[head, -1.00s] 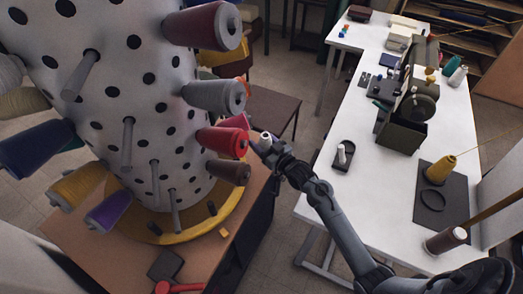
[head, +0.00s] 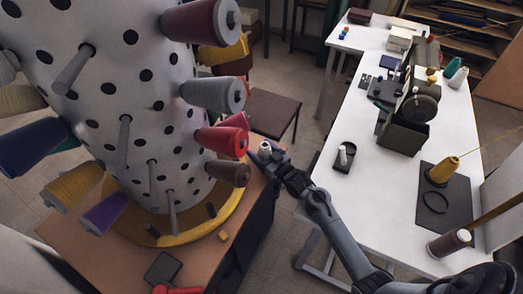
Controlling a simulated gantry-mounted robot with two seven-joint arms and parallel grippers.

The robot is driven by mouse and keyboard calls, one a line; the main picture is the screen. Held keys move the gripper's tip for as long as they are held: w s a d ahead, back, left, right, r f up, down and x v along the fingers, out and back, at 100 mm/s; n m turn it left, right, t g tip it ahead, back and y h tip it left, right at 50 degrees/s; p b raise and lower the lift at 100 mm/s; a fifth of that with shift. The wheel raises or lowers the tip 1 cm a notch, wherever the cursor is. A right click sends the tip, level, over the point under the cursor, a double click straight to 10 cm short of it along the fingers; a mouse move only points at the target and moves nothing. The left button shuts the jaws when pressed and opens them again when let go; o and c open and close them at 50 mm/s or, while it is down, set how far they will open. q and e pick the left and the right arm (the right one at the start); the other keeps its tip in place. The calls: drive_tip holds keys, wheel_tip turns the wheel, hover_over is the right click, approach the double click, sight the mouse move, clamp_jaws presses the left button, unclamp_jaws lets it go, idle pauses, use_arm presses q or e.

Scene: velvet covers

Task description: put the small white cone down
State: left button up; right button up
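My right gripper (head: 272,154) is beside the big dotted drum (head: 150,110), over the gap between the drum's table and the white table. A small white cone (head: 265,147) shows at its fingertips, and the gripper appears shut on it. The cone is close to the red and brown spools on the drum, seemingly just apart from them. The fingers are small and dark, so the exact grip is hard to see. Another small white piece (head: 343,154) stands upright in a dark tray (head: 345,167) on the white table. My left gripper is out of view.
The drum carries several coloured spools, such as a red one (head: 222,141) and a brown one (head: 228,172), and bare pegs. The white table (head: 385,190) has clear room around the dark tray. A dark machine (head: 404,125) and a yellow cone (head: 442,170) stand further right.

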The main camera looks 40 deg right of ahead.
drive_tip(key=shift+o, duration=0.5)
drive_tip(key=shift+r, duration=0.2)
drive_tip(key=s+p, duration=0.1)
drive_tip(key=s, duration=0.6)
drive_tip(key=shift+s+p, duration=0.25)
drive_tip(key=shift+p, duration=0.1)
